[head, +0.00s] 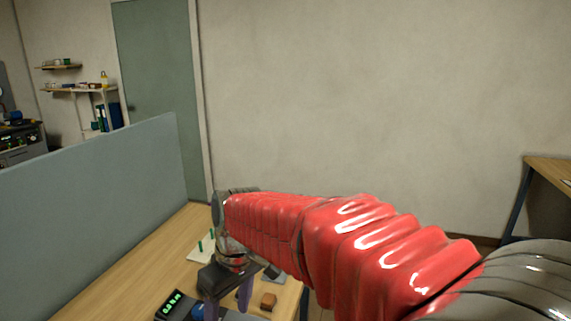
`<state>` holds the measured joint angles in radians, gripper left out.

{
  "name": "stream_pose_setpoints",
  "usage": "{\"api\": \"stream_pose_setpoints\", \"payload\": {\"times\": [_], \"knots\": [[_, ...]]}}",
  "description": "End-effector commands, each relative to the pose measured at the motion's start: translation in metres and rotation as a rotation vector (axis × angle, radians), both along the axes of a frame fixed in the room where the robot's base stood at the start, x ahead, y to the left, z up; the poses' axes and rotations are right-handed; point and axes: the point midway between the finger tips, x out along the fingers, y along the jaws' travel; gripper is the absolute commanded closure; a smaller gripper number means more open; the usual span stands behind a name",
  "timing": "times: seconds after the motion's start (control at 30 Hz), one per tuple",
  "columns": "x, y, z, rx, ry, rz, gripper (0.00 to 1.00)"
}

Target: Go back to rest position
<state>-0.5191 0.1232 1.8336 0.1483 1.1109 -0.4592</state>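My arm, in a red ribbed cover, reaches from the lower right across the head view to above the wooden table (150,262). My gripper (228,303) hangs at its end, pointing down, with its two purple-grey fingers apart. I see nothing held between them, though the lower tips are near the bottom edge of the picture. A small brown block (268,300) lies on the table just right of the fingers.
A dark device with green digits (172,304) and a blue object (197,311) are left of the gripper. A white board with green pegs (203,249) lies behind it. A grey partition (95,200) borders the table's left. Another table (551,170) stands far right.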

Motion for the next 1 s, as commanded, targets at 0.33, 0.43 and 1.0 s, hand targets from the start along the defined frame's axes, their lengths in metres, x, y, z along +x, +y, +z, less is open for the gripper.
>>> {"api": "stream_pose_setpoints", "payload": {"times": [0.33,0.43,1.0], "knots": [[-0.028,-0.089,0.01,0.005,-0.073,-0.351,0.4],[-0.038,-0.112,0.012,0.011,-0.095,-0.437,0.4],[-0.106,-0.221,0.01,0.045,-0.239,-0.769,0.4]]}}
